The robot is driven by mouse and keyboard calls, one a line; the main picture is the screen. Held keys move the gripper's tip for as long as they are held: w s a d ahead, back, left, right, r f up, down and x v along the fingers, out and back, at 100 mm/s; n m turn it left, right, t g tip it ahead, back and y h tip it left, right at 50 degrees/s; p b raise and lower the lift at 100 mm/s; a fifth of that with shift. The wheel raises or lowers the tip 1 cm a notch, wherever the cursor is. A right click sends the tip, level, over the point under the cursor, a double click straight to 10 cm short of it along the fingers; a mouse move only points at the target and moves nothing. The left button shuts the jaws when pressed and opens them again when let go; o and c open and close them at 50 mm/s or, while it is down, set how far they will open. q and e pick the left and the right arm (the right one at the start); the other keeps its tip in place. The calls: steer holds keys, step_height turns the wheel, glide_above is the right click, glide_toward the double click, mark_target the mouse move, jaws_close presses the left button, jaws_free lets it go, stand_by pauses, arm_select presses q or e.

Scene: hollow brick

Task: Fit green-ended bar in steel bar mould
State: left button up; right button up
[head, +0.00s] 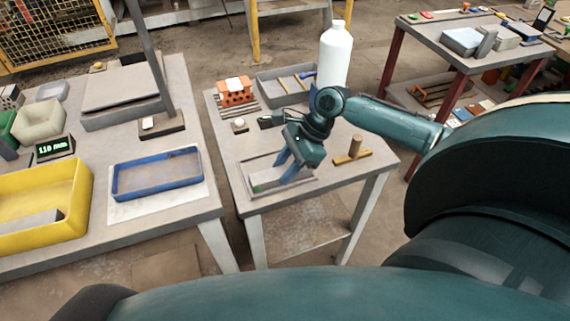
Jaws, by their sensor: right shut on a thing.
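The steel bar mould (247,164) is a shallow grey tray on the small middle table. The green-ended bar (264,183) is grey with a small green end showing at its left. It appears in or just over the mould, lying roughly along its length; I cannot tell whether it is fully seated. My right gripper (286,171) points down over the mould, its blue fingers shut on the bar. The fingers and wrist hide the bar's right part and some of the mould. My left gripper is not in view.
Behind my gripper stand an orange hollow brick (236,92), a grey tray (268,88) with tools and a tall white bottle (335,55). A wooden tool (353,152) lies right of the mould. A blue tray (157,173) and a yellow bin (72,205) occupy the left table.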

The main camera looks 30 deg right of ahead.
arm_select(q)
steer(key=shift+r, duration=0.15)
arm_select(e)
steer(key=shift+f, duration=0.25)
steer(key=o, duration=1.3)
steer(key=shift+c, duration=0.2)
steer(key=shift+d+r, duration=0.4)
steer(key=shift+r, duration=0.1)
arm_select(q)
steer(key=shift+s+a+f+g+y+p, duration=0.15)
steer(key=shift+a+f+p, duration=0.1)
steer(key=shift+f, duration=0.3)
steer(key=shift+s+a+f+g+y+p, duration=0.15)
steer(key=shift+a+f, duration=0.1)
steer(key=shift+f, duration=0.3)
arm_select(e)
steer(key=v, duration=1.2)
steer(key=shift+a, duration=0.1)
